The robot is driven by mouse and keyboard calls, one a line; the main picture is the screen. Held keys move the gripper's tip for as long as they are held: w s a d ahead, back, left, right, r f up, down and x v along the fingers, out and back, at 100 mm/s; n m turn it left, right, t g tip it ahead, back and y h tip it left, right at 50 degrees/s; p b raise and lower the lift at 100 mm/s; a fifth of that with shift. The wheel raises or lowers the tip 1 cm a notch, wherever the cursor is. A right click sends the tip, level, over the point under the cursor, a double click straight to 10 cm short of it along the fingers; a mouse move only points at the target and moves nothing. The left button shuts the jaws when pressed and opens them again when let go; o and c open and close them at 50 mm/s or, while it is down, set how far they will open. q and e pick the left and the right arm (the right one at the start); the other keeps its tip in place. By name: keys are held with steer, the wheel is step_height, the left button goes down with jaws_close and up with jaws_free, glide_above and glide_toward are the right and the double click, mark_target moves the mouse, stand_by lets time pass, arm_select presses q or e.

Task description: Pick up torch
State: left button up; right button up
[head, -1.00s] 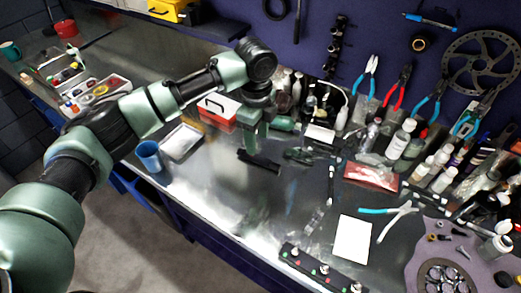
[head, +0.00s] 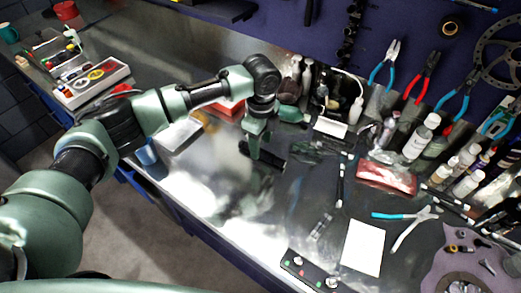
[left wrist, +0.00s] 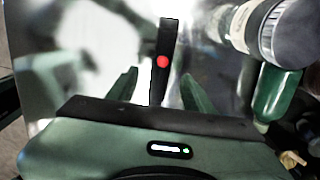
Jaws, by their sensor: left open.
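The torch, a slim black bar (head: 270,158), lies on the metal bench below my left gripper (head: 254,147). In the left wrist view the torch (left wrist: 164,40) shows a red button and runs between the two green fingers (left wrist: 160,88). The left gripper is open, with one finger on each side of the torch in that view. I cannot tell whether the fingers touch it. The torch's near end is hidden by the gripper body. My right gripper is not in view.
Bottles (head: 417,140) crowd the bench's back. A blue mug (head: 147,153) stands near the front edge at left. Pliers (head: 408,220) and a white card (head: 362,248) lie at right. The bench front is mostly clear.

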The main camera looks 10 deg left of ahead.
mark_target(261, 150)
arm_select(q)
steer(key=shift+w+a+f, duration=0.1)
steer(key=shift+f, duration=1.45)
steer(key=shift+r, duration=0.1)
jaws_close()
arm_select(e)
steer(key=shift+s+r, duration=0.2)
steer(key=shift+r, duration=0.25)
arm_select(q)
steer(key=shift+r, duration=0.1)
